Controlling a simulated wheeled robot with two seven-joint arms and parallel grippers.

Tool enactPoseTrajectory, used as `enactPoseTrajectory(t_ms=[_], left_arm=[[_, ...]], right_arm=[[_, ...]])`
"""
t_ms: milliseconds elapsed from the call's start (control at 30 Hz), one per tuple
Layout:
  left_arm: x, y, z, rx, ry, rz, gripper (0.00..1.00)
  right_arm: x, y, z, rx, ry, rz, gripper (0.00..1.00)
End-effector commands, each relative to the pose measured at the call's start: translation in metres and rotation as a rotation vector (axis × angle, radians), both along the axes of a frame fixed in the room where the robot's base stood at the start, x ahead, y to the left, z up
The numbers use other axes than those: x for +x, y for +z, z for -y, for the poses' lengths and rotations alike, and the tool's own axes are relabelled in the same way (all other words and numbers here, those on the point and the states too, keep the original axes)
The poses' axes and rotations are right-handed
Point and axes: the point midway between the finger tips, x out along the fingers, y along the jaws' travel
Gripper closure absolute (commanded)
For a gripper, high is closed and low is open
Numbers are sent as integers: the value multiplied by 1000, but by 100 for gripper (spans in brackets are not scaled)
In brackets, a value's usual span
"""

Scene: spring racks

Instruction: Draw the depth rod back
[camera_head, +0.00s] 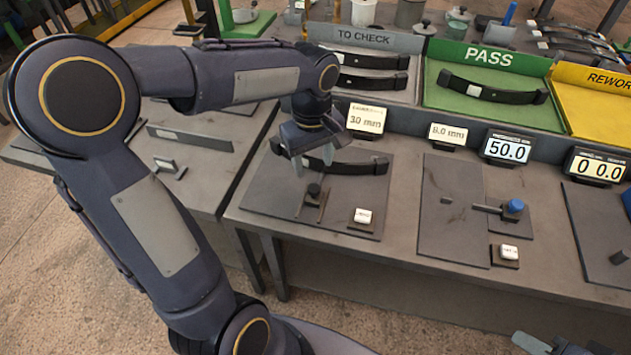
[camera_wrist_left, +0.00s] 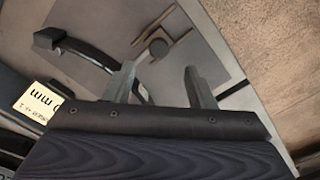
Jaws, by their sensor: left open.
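My left gripper (camera_head: 312,160) is open and empty, hanging over the back of the left dark plate (camera_head: 275,195). I cannot tell for sure which rod is the depth rod. A dark curved spring (camera_head: 350,166) lies behind the knob, partly behind the gripper. A similar fixture with a blue knob (camera_head: 515,206) and a rod stands on the plate to the right.
White buttons (camera_head: 362,215) and (camera_head: 509,251) sit at the front of the plates. Readouts (camera_head: 508,147) line the back edge. Behind them are the TO CHECK, PASS (camera_head: 490,57) and REWORK trays. Part of my right gripper (camera_head: 560,345) seems to show at the bottom right.

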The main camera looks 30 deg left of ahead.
Motion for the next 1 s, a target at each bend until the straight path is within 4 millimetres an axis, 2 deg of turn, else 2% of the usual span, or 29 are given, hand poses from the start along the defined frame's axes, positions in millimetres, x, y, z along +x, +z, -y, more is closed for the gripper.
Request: enactPoseTrajectory(t_ms=[167, 400, 600, 967, 1000], left_arm=[[6, -15, 0, 10, 33, -15, 50], [4, -54, 0, 9, 31, -18, 50], [5, -77, 0, 9, 31, -14, 50], [5, -83, 0, 8, 30, -11, 50], [5, -83, 0, 8, 30, -11, 55]], right_arm=[[0, -2, 0, 0, 0, 0, 64], [0, -1, 0, 0, 0, 0, 64], [0, -1, 0, 0, 0, 0, 64], [0, -1, 0, 0, 0, 0, 64], [0, -1, 0, 0, 0, 0, 64]])
